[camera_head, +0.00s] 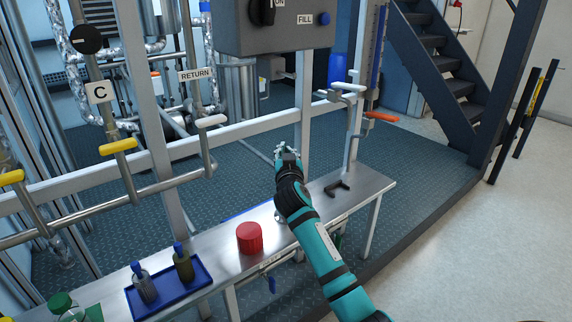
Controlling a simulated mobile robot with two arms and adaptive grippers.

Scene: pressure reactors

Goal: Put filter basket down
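Two small filter baskets with blue knobs stand upright in a blue tray (199,287) on the steel bench at lower left. One basket is grey (146,288), the other dark olive (184,268). My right gripper (286,152) is above the back of the bench, to the right of the tray and well away from the baskets. Its fingers look spread, and I see nothing between them, though they are small in the view. My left gripper is not in view.
A red ribbed cap (249,238) stands on the bench (222,252) between the tray and my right arm. A green-capped bottle (64,306) is at lower left. A dark bracket (337,188) is at the bench's right end. Pipes with yellow, white and orange handles run behind, below a grey control box (275,32).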

